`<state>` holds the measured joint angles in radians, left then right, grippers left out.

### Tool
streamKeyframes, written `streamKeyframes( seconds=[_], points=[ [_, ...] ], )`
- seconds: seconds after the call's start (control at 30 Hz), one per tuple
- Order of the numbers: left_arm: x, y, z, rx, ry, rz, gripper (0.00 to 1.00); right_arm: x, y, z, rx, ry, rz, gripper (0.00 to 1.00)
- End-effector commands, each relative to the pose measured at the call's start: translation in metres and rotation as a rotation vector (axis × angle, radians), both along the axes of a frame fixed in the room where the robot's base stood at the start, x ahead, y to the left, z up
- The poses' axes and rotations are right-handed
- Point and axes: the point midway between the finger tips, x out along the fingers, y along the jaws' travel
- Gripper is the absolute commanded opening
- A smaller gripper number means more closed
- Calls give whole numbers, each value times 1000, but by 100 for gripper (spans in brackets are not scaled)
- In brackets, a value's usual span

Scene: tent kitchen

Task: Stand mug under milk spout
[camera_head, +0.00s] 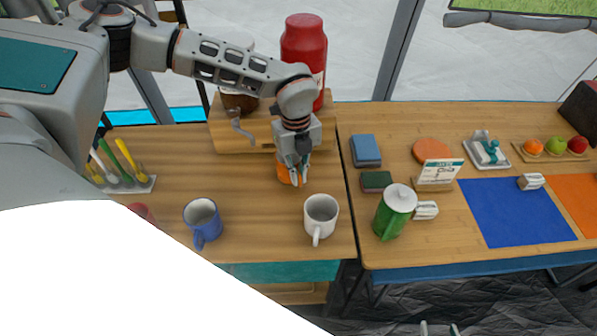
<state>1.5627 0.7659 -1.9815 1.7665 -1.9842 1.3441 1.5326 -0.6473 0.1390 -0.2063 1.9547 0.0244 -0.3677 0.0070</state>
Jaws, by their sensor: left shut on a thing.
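My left gripper (293,172) reaches down in front of the wooden dispenser stand (228,136), shut on an orange mug (284,175) that is mostly hidden by the fingers. On the stand are a red dispenser (304,45) and a white-and-brown one (238,102), partly behind my arm. A grey spout (240,128) shows at the front of the stand, left of the gripper. Any spout below the red dispenser is hidden by my arm, and I cannot tell which one is for milk. My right gripper (439,329) shows only two separated fingertips at the bottom edge.
A blue mug (202,220), a white mug (321,214) and part of a red mug (142,211) stand in front. A utensil tray (135,186) is at left. The right table holds a green pitcher (393,213), a sign (437,172) and a blue mat (510,225).

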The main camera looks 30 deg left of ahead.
Motion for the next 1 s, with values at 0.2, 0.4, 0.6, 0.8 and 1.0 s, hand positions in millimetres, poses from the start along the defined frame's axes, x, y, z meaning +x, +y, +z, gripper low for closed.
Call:
streamKeyframes(
  seconds=[0.2, 0.4, 0.6, 0.8, 1.0],
  points=[
    [1, 0, -2, -1, -3, 2, 0, -3, -6, -7, -8, 14, -10, 40],
    [1, 0, -6, -1, -3, 2, 0, -2, -5, -8, -5, 10, -10, 40],
    [1, 0, -5, -1, -3, 2, 24, -2, 1, -5, 2, 8, -2, 40],
    [1, 0, -5, 0, -3, 2, 24, -3, 2, -4, 4, 7, -1, 40],
    [2, 0, 8, -2, -7, 2, 24, -2, 0, -3, 1, 7, -4, 40]
  ],
)
